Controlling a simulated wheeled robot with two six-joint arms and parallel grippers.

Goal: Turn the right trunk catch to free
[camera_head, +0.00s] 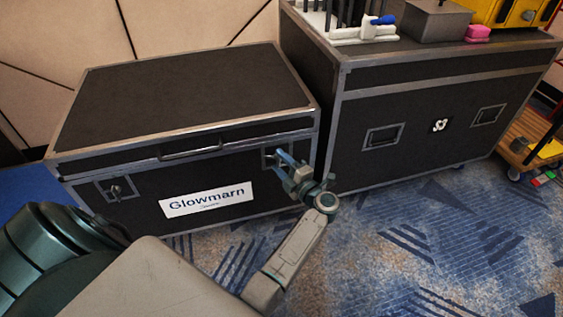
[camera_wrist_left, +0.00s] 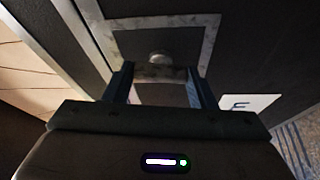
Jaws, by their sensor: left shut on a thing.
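The black trunk (camera_head: 180,95) with metal edges stands at left, its lid closed. Its right catch (camera_head: 269,153) sits in a metal recess on the front, partly hidden by my gripper. My left gripper (camera_head: 278,158) reaches it from the front right, and its jaws are shut on the catch. In the left wrist view the catch (camera_wrist_left: 158,60) shows as a rounded metal piece between the two fingers (camera_wrist_left: 158,75). Its exact turn is hard to tell. The left catch (camera_head: 116,191) is in its own plate at the trunk's left front. My right gripper is not in view.
A white "Glowmarn" label (camera_head: 206,197) and a handle (camera_head: 191,149) are on the trunk front. A taller black case (camera_head: 420,100) stands close at right, with tools and boxes on top. A wooden dolly (camera_head: 530,140) is at far right. Patterned carpet (camera_head: 430,230) in front is clear.

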